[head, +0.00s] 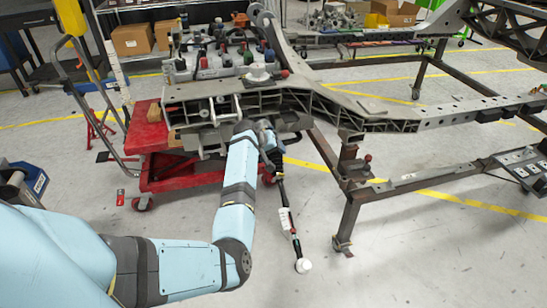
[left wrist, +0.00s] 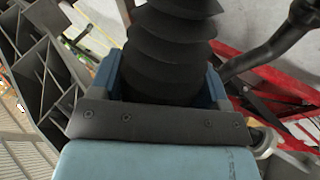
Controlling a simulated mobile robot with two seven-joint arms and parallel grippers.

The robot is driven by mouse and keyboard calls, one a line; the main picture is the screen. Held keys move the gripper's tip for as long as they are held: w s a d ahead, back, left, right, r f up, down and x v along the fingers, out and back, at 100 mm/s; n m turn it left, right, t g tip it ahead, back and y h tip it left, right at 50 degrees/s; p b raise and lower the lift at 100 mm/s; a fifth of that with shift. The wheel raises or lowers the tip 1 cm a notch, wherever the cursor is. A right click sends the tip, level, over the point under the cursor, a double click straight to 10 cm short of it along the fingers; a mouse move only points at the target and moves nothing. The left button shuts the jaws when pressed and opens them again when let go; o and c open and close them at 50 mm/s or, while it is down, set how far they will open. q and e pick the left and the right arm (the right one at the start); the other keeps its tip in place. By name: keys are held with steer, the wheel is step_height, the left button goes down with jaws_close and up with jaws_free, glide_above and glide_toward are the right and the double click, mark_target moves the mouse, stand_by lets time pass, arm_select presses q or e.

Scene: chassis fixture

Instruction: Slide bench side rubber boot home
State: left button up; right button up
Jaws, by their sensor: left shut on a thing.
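My left gripper (left wrist: 162,80) is shut on the black ribbed rubber boot (left wrist: 168,45) in the left wrist view, with one blue finger on each side of it. The boot's far end runs out of the top of that view. In the head view my left arm reaches in from the lower left, and its gripper (head: 262,132) is at the near edge of the chassis (head: 380,115). The arm and gripper largely hide the boot there. A dark thin shaft (head: 286,205) with a white label runs down from the gripper area to a white round end. My right gripper is out of view.
A red cart (head: 150,172) stands under the chassis on the left. A dark metal stand leg (head: 347,215) is right of the shaft. The grey floor at front right is clear.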

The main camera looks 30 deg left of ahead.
arm_select(q)
steer(key=shift+w+a+r, duration=0.4)
steer(key=shift+a+r, duration=0.05)
steer(key=shift+a, duration=0.05)
steer(key=shift+w+a, duration=0.15)
steer(key=o, duration=1.3)
steer(key=shift+c, duration=0.2)
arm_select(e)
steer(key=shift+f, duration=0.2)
arm_select(q)
steer(key=shift+s+r, duration=0.25)
steer(key=shift+r, duration=0.05)
steer(key=p+v, duration=0.3)
steer(key=v, duration=1)
steer(key=shift+p, duration=0.35)
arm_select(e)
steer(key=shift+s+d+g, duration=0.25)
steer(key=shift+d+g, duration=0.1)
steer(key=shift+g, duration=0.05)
